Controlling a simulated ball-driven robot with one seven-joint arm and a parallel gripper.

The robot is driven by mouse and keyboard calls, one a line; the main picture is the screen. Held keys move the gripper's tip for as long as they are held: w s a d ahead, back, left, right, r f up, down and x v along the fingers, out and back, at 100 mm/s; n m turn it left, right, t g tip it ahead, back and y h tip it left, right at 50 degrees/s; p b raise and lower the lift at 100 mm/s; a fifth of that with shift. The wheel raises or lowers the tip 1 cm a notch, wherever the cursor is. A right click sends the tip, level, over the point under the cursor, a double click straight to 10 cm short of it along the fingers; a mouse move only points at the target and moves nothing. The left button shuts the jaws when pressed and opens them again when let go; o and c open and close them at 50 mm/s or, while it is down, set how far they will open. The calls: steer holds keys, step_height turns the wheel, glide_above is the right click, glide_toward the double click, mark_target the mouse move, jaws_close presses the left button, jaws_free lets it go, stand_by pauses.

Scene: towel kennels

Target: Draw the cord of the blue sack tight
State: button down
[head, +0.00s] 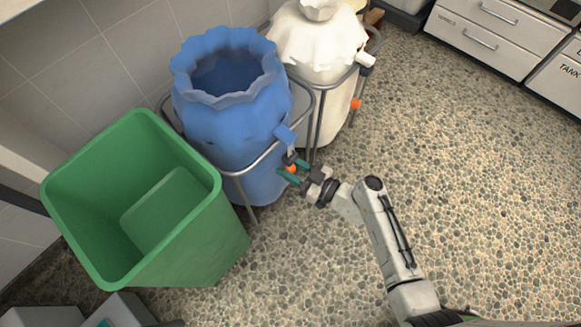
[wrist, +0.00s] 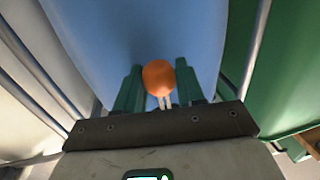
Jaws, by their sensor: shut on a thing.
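The blue sack (head: 232,120) stands upright in a metal frame in the head view, its ruffled mouth wide open. It also fills the middle of the wrist view (wrist: 140,40). A blue tab (head: 286,134) sticks out from its side, and a short pale cord hangs below it to an orange toggle (head: 291,168). My gripper (head: 293,172) is shut on the orange toggle, low beside the sack's right side. In the wrist view the toggle (wrist: 158,78) sits between the two green fingers, with two pale cord ends below it.
An empty green bin (head: 150,210) stands left of the blue sack. A white sack (head: 318,60) with a gathered top stands behind right in its own frame, with an orange toggle (head: 356,104). Drawers (head: 500,35) line the back right. The pebbled floor (head: 470,170) at right is clear.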

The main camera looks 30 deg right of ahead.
steer(key=shift+f+b, duration=1.15)
steer(key=shift+f, duration=0.35)
steer(key=c, duration=1)
jaws_free()
steer(key=shift+o, duration=1.1)
steer(key=shift+s+d, duration=0.1)
steer(key=shift+s+d, duration=0.15)
steer(key=shift+s, duration=0.15)
steer(key=p+v, duration=0.1)
steer(key=v, duration=0.9)
steer(key=shift+p, duration=0.35)
